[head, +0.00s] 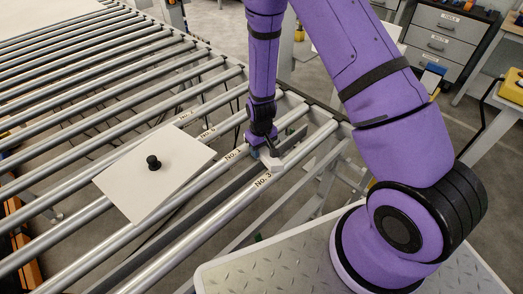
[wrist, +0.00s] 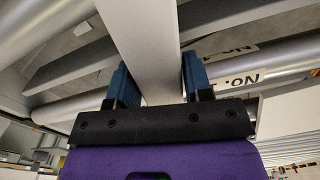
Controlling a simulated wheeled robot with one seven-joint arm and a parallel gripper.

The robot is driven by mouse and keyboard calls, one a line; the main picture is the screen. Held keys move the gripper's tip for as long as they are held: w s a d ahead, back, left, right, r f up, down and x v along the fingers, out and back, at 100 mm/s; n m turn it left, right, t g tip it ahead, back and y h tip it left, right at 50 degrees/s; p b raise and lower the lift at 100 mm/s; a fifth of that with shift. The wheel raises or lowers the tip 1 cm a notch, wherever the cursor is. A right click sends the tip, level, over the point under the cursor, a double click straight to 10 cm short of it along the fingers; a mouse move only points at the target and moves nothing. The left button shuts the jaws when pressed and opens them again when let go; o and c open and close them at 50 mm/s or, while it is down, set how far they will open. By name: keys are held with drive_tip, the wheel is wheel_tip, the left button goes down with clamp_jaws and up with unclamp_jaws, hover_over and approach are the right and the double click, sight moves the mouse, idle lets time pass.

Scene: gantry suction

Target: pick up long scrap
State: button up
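My gripper (head: 266,146) is low over the right side of the roller conveyor, beside the labels. In the wrist view its two dark blue fingers (wrist: 160,83) stand apart, one on each side of a long pale flat strip, the long scrap (wrist: 145,42). The strip runs from the top edge down between the fingers towards the palm. Its edges lie close along both fingers; I cannot tell whether they press on it. In the head view a short pale end (head: 270,160) shows just below the gripper; the rest of the strip is hidden or hard to make out.
A white square plate (head: 135,185) with a black knob (head: 153,162) lies on the rollers to the left. Metal rollers (head: 60,122) with open gaps surround the gripper. A grey drawer cabinet (head: 440,40) stands at the back right.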

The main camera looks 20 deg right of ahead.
drive_tip(key=c, duration=0.6)
drive_tip(key=shift+o, duration=0.2)
drive_tip(key=shift+r, duration=0.15)
